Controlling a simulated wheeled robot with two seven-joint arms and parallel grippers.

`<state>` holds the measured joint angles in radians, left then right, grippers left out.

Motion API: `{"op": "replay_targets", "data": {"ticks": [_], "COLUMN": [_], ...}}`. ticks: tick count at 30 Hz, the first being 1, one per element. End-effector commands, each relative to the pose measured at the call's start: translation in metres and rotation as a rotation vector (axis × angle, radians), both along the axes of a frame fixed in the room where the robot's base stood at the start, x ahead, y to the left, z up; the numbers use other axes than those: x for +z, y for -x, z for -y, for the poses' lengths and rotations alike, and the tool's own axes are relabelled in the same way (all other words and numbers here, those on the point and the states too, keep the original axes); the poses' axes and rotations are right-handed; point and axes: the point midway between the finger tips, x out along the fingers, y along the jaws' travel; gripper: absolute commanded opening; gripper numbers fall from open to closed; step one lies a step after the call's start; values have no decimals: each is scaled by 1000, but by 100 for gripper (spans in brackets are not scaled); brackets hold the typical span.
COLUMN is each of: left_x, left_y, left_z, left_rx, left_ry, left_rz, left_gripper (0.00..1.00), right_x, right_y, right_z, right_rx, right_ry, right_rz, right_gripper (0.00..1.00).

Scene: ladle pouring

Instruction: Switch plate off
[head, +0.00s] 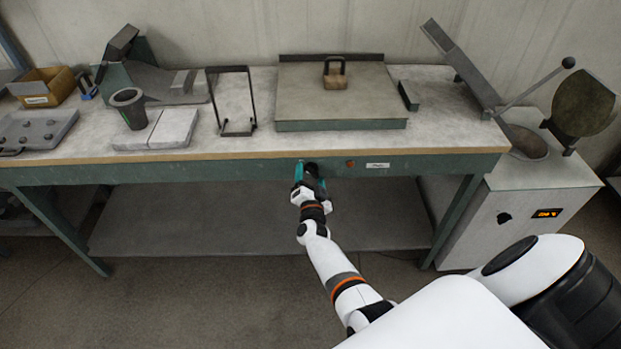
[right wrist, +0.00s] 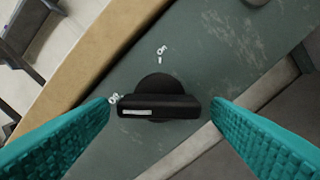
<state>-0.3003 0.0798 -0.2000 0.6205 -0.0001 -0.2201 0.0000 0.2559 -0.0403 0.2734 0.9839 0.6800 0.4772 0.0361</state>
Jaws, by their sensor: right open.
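A black rotary knob (right wrist: 158,106) sits on the green front rail of the table in the right wrist view. A white line marks its grip bar, which lies almost level across the picture. Small white labels stand above it and to its left; their letters are hard to read. My right gripper (right wrist: 161,103) is open, with one teal finger on each side of the knob, apparently not touching it. In the head view the right gripper (head: 310,172) is at the rail, below the large flat plate (head: 300,92) with a handled block on it. My left gripper is out of view.
A small reddish round part (head: 350,163) and a white label (head: 378,165) are on the rail right of my gripper. A cabinet (head: 500,215) with a lit orange display stands at the right. A black cup (head: 130,108) and a wire stand (head: 232,100) are on the tabletop.

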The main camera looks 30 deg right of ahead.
Motion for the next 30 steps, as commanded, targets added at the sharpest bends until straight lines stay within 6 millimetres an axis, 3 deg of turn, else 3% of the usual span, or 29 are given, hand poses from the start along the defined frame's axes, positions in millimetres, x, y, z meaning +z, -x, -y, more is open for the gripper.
{"op": "replay_targets", "data": {"ticks": [5,12,18,30], "left_x": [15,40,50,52], "left_y": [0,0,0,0], "left_z": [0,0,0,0], "left_rx": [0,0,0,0], "left_ry": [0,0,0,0], "left_rz": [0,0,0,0], "left_gripper": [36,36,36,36], "right_x": [3,4,1,-1], "right_y": [18,62,91,102], "right_z": [-12,-39,-56,-63], "right_rx": [2,2,1,1], "right_ry": [-1,-1,-1,0], "right_rz": [-5,-5,-4,-2], "right_gripper": [73,73,73,73]}}
